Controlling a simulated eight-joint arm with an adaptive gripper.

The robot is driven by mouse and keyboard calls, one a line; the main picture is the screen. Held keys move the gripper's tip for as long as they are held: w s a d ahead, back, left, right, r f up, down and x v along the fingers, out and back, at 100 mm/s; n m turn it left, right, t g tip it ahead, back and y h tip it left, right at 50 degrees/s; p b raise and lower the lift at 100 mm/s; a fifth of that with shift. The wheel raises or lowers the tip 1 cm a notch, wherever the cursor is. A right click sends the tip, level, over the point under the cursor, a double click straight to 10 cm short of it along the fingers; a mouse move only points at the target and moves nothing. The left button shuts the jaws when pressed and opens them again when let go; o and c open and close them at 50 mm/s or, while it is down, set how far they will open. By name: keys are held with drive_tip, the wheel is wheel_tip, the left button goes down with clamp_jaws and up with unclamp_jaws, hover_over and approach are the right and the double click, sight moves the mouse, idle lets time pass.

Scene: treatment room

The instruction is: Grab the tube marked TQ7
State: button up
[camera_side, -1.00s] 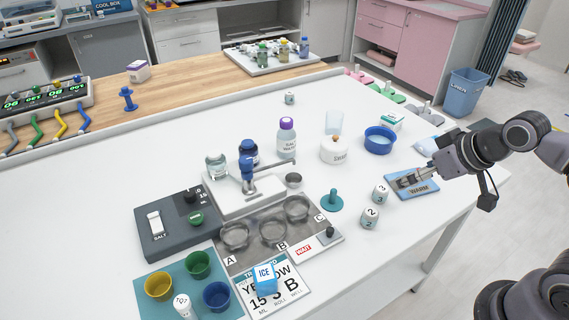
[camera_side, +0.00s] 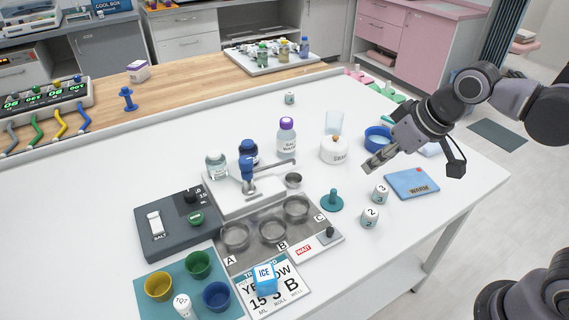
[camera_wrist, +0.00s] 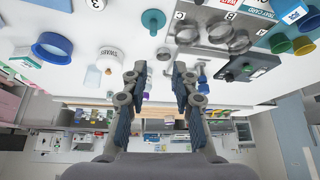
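A small white tube-like piece (camera_side: 184,305) stands by the coloured cups at the front left in the side view. Its dark marking is too small for me to read surely, and I can make out TQ7 nowhere else. I cannot pick it out in the wrist view. My gripper (camera_side: 374,165) is raised over the right part of the table, far from that piece, near the white SWAB jar (camera_side: 334,151). In the wrist view my gripper (camera_wrist: 161,72) has its two fingers apart with nothing between them.
The blue WARM pack (camera_side: 412,186) lies at the right table edge. Numbered white dice (camera_side: 371,217), a teal peg (camera_side: 332,201), a burner-like stand, wells and the SALT WATER bottle (camera_side: 286,140) fill the middle. A blue ICE block (camera_side: 264,277) sits on the card.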

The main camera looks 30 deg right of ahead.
drive_tip(key=w+a+r+n+g, duration=0.1)
drive_tip(key=w+a, duration=0.1)
drive_tip(key=a, duration=0.4)
drive_tip(key=w+a+r+n+g, duration=0.1)
drive_tip(key=w+a, duration=0.2)
drive_tip(key=a, duration=0.3)
drive_tip(key=n+g+h, duration=0.1)
drive_tip(key=n+g, duration=0.3)
drive_tip(key=n, duration=0.1)
hover_over(191, 315)
drive_tip(key=w, duration=0.1)
wheel_tip(191, 315, down, 10)
drive_tip(key=shift+a+r, duration=0.1)
drive_tip(key=shift+r, duration=0.15)
wheel_tip(191, 315, down, 11)
drive_tip(key=shift+r, duration=0.15)
clamp_jaws()
